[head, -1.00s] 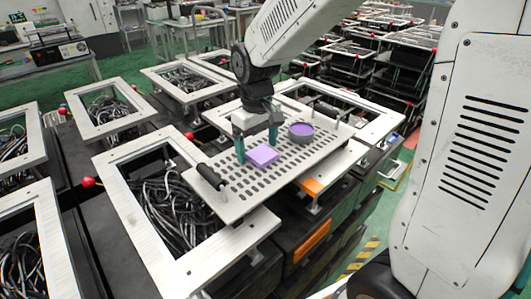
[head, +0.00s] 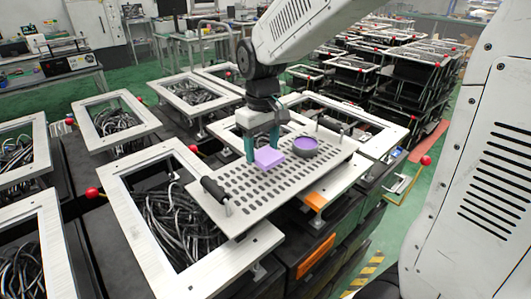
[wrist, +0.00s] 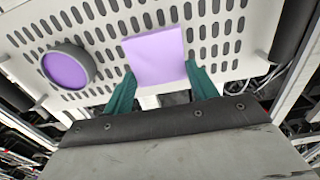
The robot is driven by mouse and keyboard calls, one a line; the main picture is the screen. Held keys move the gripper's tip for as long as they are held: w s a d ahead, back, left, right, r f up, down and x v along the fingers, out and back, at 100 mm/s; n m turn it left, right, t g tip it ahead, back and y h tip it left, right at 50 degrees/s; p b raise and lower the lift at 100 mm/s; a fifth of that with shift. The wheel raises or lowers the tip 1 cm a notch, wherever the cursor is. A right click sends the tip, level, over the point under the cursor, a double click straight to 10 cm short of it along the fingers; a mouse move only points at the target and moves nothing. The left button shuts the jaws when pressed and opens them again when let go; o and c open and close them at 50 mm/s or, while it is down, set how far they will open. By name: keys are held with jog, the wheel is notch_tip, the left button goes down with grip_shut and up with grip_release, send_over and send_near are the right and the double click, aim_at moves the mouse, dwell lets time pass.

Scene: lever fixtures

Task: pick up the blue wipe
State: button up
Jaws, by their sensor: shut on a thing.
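The wipe (head: 268,158) looks like a flat lavender square, more purple than blue. It is at the perforated metal tray's (head: 255,192) middle, and I cannot tell whether it is clear of the tray. My gripper (head: 263,148) points down over the tray with its green fingers on either side of the wipe, shut on it. In the wrist view the wipe (wrist: 155,52) sits between the two fingertips (wrist: 160,72), its far part reaching beyond them.
A round grey dish with a purple inside (head: 304,146) stands on the tray close to the right of the wipe. The tray has dark handles (head: 213,188) at both ends. Metal frames with black cables (head: 180,215) surround it. An orange piece (head: 316,201) lies at the right.

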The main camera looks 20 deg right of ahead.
jog(key=s+r, duration=0.1)
jog(key=s, duration=1.5)
jog(key=shift+d+r, duration=0.15)
jog(key=shift+d, duration=0.05)
jog(key=o, duration=0.5)
jog(key=shift+w, duration=0.1)
jog(key=c, duration=0.3)
